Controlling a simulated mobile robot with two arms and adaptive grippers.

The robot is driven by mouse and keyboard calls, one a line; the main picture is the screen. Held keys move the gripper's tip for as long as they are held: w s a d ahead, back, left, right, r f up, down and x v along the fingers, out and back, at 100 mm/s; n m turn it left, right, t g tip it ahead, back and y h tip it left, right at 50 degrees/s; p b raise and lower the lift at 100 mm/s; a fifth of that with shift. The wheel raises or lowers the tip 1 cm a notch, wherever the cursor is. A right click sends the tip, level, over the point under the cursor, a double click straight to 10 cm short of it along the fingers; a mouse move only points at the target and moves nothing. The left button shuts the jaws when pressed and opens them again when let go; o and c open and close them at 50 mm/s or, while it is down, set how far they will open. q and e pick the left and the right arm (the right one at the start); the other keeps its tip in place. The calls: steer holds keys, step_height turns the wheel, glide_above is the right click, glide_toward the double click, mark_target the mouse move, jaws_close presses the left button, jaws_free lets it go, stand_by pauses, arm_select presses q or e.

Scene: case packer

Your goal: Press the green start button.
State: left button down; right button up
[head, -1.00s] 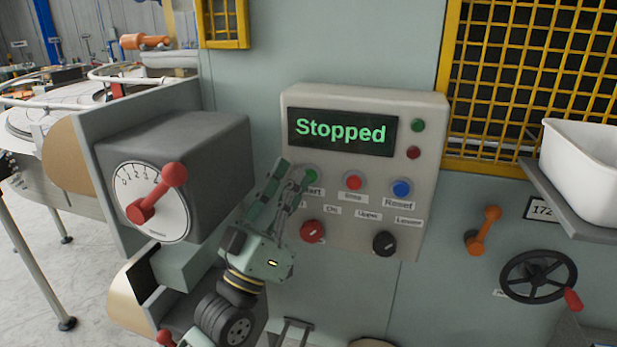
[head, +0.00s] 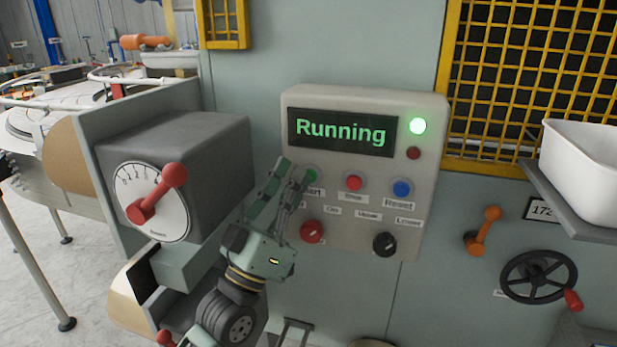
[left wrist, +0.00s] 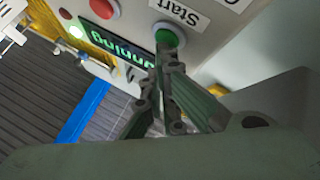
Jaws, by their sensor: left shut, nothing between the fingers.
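The green start button (head: 311,175) sits at the left of the button row on the grey control panel (head: 365,100), partly hidden by my left gripper (head: 293,168). The display (head: 342,131) reads "Running", and the green lamp (head: 418,126) beside it is lit. My left gripper is shut and empty, with its fingertips at the start button. In the left wrist view the green button (left wrist: 168,36) shows just beyond the fingertips; whether they touch it I cannot tell. My right gripper is not in view.
Right of the start button are a red button (head: 354,182) and a blue one (head: 401,188). Below are a red knob (head: 312,231) and a black knob (head: 385,243). A grey box with a red-handled dial (head: 152,200) stands close left of my arm.

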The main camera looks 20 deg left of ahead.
arm_select(q)
steer(key=shift+s, duration=0.75)
steer(key=shift+s, duration=0.1)
steer(key=shift+s+a+p, duration=0.1)
steer(key=shift+s+p, duration=0.5)
steer(key=shift+s, duration=1.8)
steer(key=shift+f, duration=0.1)
